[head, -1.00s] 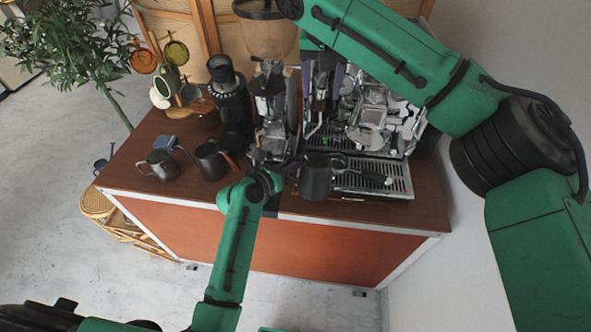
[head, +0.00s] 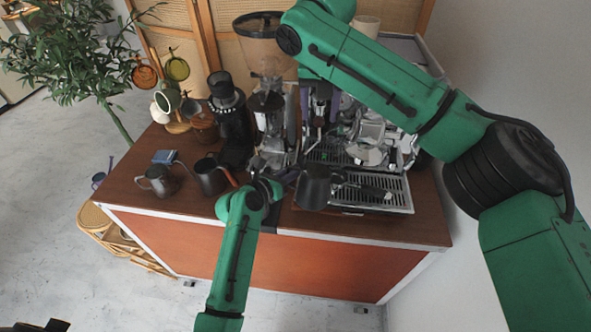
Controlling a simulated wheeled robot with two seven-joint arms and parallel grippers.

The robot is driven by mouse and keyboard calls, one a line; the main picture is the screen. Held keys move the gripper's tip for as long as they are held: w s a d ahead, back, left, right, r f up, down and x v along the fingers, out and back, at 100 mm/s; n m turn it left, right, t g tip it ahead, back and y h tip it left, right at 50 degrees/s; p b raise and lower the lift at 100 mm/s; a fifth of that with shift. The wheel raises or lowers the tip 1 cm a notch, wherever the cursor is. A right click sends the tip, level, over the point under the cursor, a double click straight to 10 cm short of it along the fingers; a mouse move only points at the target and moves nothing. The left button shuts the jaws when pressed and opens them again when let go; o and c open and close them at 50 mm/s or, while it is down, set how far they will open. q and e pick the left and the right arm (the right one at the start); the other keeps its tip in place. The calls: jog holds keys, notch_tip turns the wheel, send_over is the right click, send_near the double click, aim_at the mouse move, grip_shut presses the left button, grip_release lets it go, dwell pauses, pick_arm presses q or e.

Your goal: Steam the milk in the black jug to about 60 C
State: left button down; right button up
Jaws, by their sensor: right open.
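The black jug (head: 313,188) is upright at the front of the coffee machine, by the left end of the drip tray (head: 384,197); I cannot tell if it touches the counter. Its handle points right. My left gripper (head: 284,180) is at the jug's left side, its fingers small and dark, so its grip is unclear. My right gripper (head: 318,92) points down in front of the coffee machine (head: 370,135), above and behind the jug. It is open, with nothing seen between its fingers. My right forearm hides the machine's top. I cannot make out the steam wand.
A grinder (head: 268,55) with a clear hopper stands left of the machine, beside a black grinder (head: 230,115). A steel jug (head: 159,181), a dark jug with an orange handle (head: 209,176) and a blue-grey item (head: 166,157) are on the left counter. Cups hang behind.

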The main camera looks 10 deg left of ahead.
aim_at(319, 118)
jog(key=shift+x, duration=1.85)
grip_shut()
